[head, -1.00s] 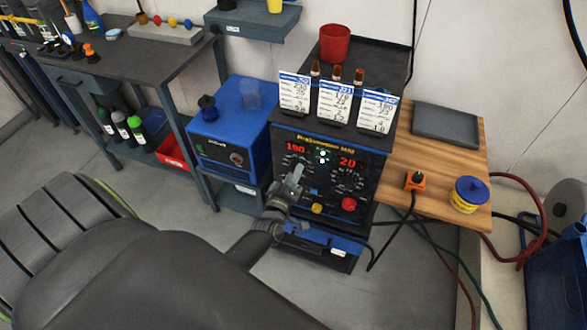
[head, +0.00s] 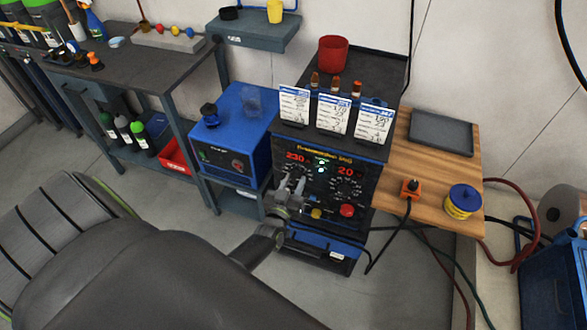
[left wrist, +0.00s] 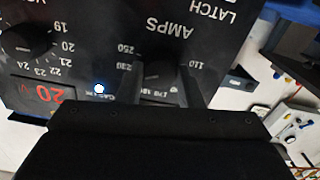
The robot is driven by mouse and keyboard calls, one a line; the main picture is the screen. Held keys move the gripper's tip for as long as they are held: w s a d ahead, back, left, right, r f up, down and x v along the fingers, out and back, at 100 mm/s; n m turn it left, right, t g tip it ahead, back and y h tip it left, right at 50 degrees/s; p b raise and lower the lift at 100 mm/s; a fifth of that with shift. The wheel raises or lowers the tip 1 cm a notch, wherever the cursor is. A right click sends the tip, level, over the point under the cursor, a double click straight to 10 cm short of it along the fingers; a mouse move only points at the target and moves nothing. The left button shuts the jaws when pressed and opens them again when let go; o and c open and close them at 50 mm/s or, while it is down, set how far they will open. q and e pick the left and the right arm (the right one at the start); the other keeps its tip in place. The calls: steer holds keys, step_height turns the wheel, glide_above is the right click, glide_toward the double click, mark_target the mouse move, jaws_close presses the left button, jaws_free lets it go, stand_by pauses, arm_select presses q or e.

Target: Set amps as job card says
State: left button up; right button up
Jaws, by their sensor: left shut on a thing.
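The welder (head: 330,165) has a black front panel with two red readouts. The left readout (head: 297,157) shows 230 and the right one (head: 345,171) shows 20. My left gripper (head: 291,184) is at the left dial and shut on the amps knob. In the left wrist view the panel is upside down, and the amps knob (left wrist: 160,75) sits between my two fingers under the AMPS label (left wrist: 170,27). Three job cards stand on the welder's top edge: left (head: 294,105), middle (head: 333,114), right (head: 372,124). Their small print is too blurred to read surely. My right gripper is not in view.
The volts knob (left wrist: 28,38) is beside the amps knob. A yellow button (head: 316,213) and a red button (head: 347,210) are below the dials. A red cup (head: 334,53) stands on top. A wooden side table (head: 400,165) is at right, a blue machine (head: 235,130) at left.

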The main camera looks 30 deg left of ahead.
arm_select(q)
steer(key=shift+m, duration=0.7)
steer(key=shift+f, duration=0.1)
steer(key=o, duration=1)
steer(key=shift+s, duration=0.1)
steer(key=b+v, duration=0.1)
steer(key=v, duration=1.6)
steer(key=shift+s+d+b, duration=0.1)
steer(key=shift+d+b, duration=0.05)
steer(key=shift+b, duration=0.15)
